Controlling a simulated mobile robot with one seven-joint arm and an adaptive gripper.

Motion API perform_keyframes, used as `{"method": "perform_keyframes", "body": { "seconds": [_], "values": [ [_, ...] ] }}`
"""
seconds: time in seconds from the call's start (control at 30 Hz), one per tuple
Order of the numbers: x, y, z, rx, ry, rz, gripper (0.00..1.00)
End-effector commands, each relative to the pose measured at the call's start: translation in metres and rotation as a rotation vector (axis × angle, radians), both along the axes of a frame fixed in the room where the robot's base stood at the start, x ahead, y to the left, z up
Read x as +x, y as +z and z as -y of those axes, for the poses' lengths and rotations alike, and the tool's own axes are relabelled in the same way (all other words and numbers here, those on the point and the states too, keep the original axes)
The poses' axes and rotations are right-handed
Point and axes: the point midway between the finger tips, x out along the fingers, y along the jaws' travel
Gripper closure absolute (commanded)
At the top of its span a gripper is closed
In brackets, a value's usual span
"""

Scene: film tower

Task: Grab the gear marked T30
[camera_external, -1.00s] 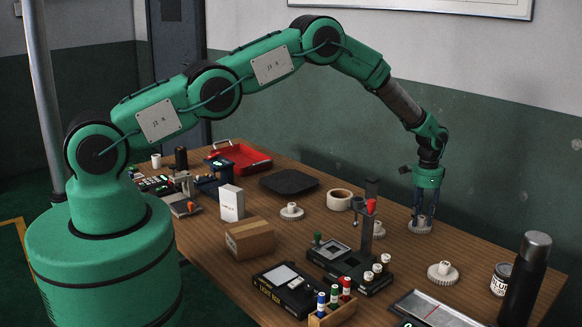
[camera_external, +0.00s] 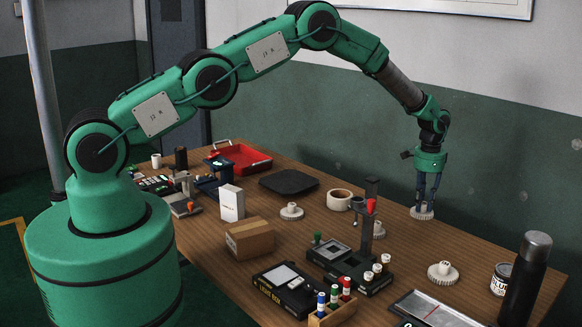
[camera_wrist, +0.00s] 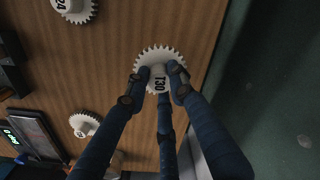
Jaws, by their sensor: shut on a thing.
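Other white gears stand on the table: one by the tape roll (camera_external: 291,211), one behind the black stand (camera_external: 378,230), one near the front right (camera_external: 443,273). A dark bottle (camera_external: 525,280) and a small can (camera_external: 501,279) stand at the right. Bare wood surrounds my gripper.

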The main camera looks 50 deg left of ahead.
Motion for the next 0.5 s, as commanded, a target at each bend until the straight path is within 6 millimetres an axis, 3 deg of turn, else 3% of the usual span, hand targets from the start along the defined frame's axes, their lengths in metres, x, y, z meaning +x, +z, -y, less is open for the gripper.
{"method": "perform_keyframes", "body": {
  "seconds": [0.2, 0.5],
  "values": [
    [0.000, 0.032, 0.000, -0.001, 0.000, 0.001, 1.00],
    [0.000, 0.047, 0.000, 0.001, 0.000, -0.001, 1.00]
  ]
}}
